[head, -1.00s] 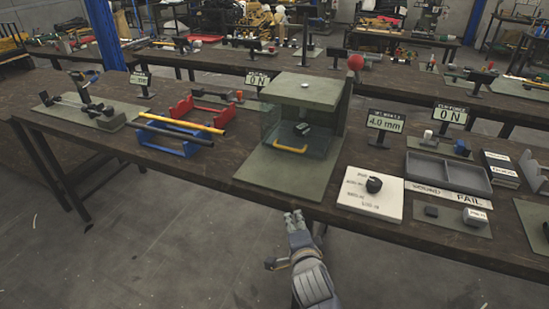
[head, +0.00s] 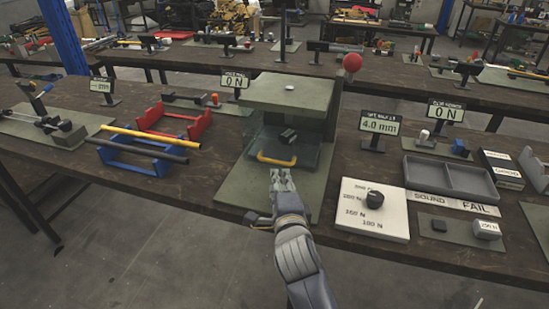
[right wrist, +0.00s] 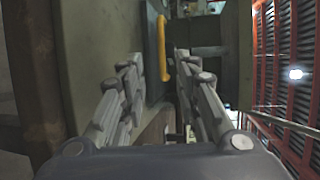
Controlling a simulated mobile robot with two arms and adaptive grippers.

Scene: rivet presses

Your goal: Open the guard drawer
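The guard drawer (head: 262,142) is a clear panelled box under the green-grey top of the press (head: 290,93). It appears pushed in, and a dark block (head: 288,136) shows inside. Its yellow bar handle (head: 276,160) runs across the front. My right gripper (head: 282,178) is just in front of and below the handle, over the press's base plate. In the right wrist view my right gripper (right wrist: 168,75) has its fingers spread apart, with the yellow handle (right wrist: 162,48) ahead between the tips, not gripped. My left gripper is not in view.
A white dial board (head: 352,217) with a black knob lies right of the press. A blue rack (head: 150,158) with yellow and black bars and a red rack (head: 173,122) stand left. A red ball (head: 352,62) tops a lever at the press's right side.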

